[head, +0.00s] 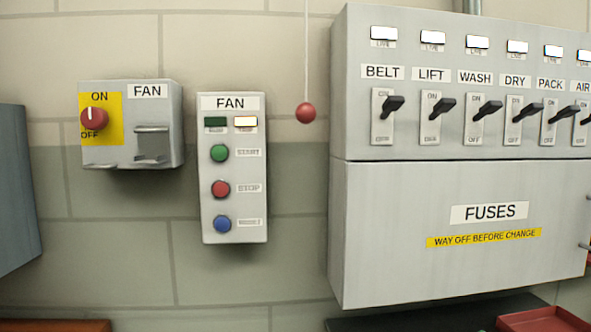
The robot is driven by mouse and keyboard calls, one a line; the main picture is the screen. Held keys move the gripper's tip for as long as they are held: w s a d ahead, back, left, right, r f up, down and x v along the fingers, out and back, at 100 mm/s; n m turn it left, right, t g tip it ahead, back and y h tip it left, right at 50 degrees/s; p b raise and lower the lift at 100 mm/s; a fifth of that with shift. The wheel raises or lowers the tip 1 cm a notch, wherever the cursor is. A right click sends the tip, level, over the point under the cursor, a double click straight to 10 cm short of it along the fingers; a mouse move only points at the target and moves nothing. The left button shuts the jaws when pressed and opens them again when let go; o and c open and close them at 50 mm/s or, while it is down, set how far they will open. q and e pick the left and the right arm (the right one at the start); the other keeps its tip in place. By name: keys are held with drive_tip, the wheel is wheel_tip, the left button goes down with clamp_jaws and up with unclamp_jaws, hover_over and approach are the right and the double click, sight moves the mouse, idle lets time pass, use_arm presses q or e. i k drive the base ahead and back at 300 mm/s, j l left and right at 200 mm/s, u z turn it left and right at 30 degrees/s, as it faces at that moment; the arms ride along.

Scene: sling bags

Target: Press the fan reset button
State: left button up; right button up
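The fan control box (233,228) is a pale grey upright panel on the wall, labelled FAN. Its blue button (222,223) is at the bottom, beside a small label that seems to read RESET. Above it are a red STOP button (221,188) and a green START button (219,153). At the top, the left lamp (215,122) is dark green and the right lamp (246,121) is lit. Neither of my grippers is in the head view, and nothing covers the buttons.
Left of the panel, a fan switch box (150,105) has a red rotary knob (94,118) and juts from the wall. A red ball (306,113) hangs on a cord to the right. A large fuse cabinet (400,260) with several black levers fills the right side.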

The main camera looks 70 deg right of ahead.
sight(222, 224)
drive_tip(key=z, duration=2.1)
